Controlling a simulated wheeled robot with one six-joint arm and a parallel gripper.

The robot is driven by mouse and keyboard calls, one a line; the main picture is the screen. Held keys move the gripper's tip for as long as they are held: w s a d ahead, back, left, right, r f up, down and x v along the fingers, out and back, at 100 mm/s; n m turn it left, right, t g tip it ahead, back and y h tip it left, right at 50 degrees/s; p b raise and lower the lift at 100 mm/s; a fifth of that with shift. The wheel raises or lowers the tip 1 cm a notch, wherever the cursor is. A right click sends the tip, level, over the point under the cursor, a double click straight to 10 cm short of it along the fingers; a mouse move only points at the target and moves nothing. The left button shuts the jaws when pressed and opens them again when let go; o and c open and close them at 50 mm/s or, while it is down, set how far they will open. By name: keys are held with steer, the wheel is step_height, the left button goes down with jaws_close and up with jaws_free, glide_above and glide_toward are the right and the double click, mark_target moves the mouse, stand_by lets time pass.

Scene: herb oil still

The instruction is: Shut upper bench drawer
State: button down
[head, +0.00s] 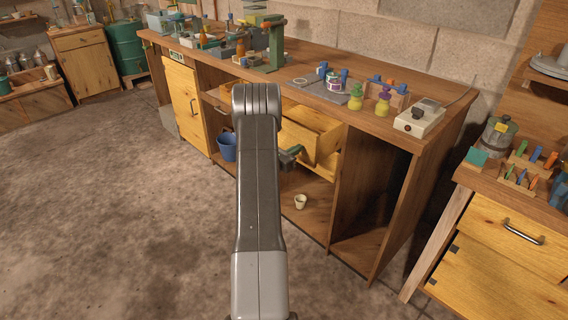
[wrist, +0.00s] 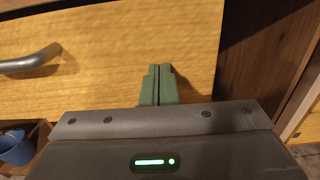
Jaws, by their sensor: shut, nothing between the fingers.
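The upper bench drawer (head: 310,133) is in the middle of the long workbench and stands pulled out, its inside partly visible. My arm hides its left part. My gripper (head: 292,157) is low in front of the drawer area in the head view. In the wrist view, a yellow wooden drawer front (wrist: 110,50) fills the upper left, with a grey bar handle (wrist: 32,60) at far left. My gripper's green fingers (wrist: 159,70) are shut and empty, over the right part of this front. I cannot tell whether they touch it.
The workbench (head: 350,112) carries jars and tools. Below are an open shelf with a small cup (head: 300,201) and a blue bucket (head: 227,148). A second bench with a drawer (head: 510,228) stands at right. The floor (head: 120,210) at left is clear.

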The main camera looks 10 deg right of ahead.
steer(key=b+x, duration=0.5)
steer(key=x, duration=0.8)
steer(key=shift+w+d+f, duration=0.1)
steer(key=shift+w+d, duration=0.15)
steer(key=shift+d, duration=0.1)
steer(key=shift+w+d+b, duration=0.2)
steer(key=shift+d+b, duration=0.05)
steer(key=shift+b, duration=0.05)
steer(key=shift+r, duration=0.3)
steer(key=shift+r, duration=0.1)
